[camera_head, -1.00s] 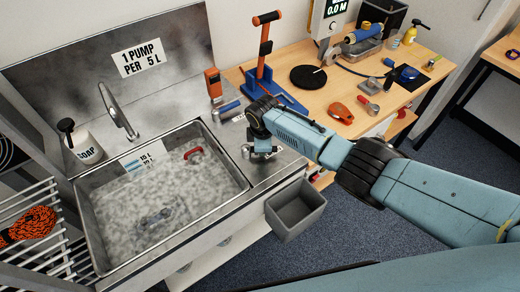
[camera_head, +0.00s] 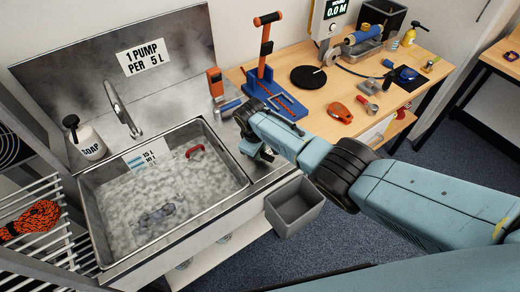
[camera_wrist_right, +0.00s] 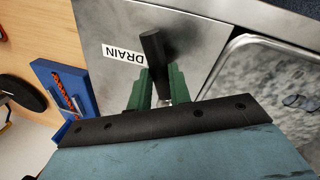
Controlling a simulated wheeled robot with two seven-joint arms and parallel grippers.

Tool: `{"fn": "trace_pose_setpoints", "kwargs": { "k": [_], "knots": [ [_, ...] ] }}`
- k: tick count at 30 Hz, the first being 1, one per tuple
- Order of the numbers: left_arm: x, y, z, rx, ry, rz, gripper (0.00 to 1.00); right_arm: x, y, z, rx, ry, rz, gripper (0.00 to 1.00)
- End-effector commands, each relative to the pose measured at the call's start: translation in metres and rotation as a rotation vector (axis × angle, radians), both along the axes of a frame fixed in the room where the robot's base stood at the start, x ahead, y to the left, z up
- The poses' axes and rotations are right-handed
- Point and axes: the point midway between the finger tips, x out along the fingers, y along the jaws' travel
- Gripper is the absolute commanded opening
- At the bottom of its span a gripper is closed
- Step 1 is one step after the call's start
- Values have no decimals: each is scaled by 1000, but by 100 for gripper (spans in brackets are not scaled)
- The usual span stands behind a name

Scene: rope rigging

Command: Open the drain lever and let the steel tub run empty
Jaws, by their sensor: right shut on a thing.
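The steel tub (camera_head: 88,225) is in the left of the head view and holds grey, foamy water. A red-handled item (camera_head: 195,152) and a grey item (camera_head: 157,214) show in the water. A litre scale (camera_head: 146,155) is on its back wall. The drain lever (camera_wrist_right: 153,46) has a black handle and stands beside a DRAIN label (camera_wrist_right: 123,53) on the steel top. My right gripper (camera_wrist_right: 157,86) is shut on the lever, its green fingers on either side; in the head view it is at the tub's right side (camera_head: 262,153). My left gripper is out of view.
A soap bottle (camera_head: 85,140) stands behind the tub, near the tap (camera_head: 122,108). A grey bin (camera_head: 294,206) is below the counter's right end. The wooden bench (camera_head: 330,118) holds a blue and orange tool (camera_head: 268,85) and other tools. Orange rope (camera_head: 30,220) lies on the left rack.

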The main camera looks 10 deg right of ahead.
Motion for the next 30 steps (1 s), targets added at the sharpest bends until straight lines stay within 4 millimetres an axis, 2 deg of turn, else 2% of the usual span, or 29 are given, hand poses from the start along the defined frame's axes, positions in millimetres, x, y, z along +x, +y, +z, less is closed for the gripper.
{"fn": "trace_pose_setpoints", "kwargs": {
  "k": [11,12,16,25,30],
  "knots": [
    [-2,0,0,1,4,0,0,0,0,0,-2,0,-3,0],
    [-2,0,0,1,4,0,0,0,0,0,-2,0,-3,24],
    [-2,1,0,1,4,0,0,0,0,0,-1,0,-2,40],
    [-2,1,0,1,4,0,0,0,0,1,0,-1,-2,41],
    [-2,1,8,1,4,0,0,-1,2,14,2,-2,-2,41]
  ]
}}
